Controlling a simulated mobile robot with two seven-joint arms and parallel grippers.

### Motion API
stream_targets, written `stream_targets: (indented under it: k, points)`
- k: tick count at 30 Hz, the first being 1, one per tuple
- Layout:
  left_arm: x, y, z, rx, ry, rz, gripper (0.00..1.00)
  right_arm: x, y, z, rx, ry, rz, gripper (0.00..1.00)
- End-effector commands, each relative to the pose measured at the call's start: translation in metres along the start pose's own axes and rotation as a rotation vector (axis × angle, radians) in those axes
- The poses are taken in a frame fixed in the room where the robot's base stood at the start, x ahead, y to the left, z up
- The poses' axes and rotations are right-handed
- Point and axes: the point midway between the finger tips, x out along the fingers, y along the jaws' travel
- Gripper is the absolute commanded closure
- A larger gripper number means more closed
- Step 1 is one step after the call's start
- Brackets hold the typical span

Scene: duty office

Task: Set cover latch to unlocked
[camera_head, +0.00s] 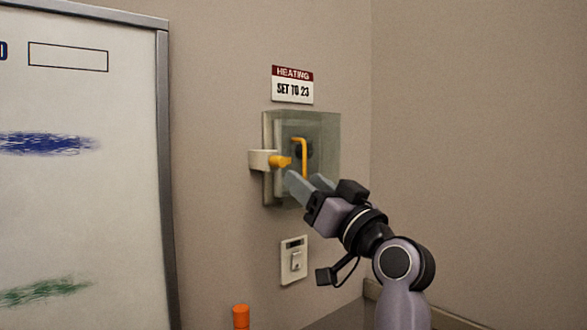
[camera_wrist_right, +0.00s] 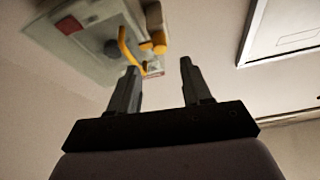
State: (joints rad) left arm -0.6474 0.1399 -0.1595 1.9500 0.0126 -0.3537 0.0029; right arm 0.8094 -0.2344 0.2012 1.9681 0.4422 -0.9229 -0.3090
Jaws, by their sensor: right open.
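The clear cover (camera_head: 322,135) sits over a wall box under the heating sign. The cover latch (camera_head: 280,161) is a yellow knob on a pale bracket at the cover's left side. Behind the cover is a bent yellow handle (camera_head: 304,155). My right gripper (camera_head: 306,180) is in front of the lower part of the cover, just below and right of the latch. In the right wrist view its two fingers (camera_wrist_right: 157,80) are apart with nothing between them, and the latch (camera_wrist_right: 158,42) shows beyond them. Whether a finger touches the cover cannot be told. My left gripper is out of view.
A sign reading "HEATING SET TO 23" (camera_head: 292,85) is above the box. A framed whiteboard (camera_head: 85,200) stands at left. An orange cylinder top (camera_head: 240,316) shows at the bottom. The wall at right is bare.

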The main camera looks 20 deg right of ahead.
Motion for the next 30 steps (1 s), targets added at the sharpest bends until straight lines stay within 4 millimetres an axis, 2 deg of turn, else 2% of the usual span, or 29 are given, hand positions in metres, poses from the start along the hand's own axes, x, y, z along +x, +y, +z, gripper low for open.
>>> stream_targets:
  k: [9, 15, 28, 29, 30]
  points:
    - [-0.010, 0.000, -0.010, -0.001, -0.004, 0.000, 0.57, 0.040, -0.001, -0.001, 0.003, -0.003, -0.001, 0.51]
    - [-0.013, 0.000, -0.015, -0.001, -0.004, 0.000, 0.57, 0.060, 0.000, -0.001, 0.001, -0.001, 0.000, 0.51]
    - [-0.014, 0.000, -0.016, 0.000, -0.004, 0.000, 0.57, 0.067, 0.000, 0.001, -0.001, -0.001, 0.001, 0.51]
    - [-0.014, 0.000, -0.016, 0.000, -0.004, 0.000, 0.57, 0.067, 0.000, 0.001, -0.001, -0.001, 0.001, 0.55]
    - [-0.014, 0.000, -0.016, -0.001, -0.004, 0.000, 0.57, 0.067, 0.000, 0.001, -0.001, -0.001, 0.001, 0.68]
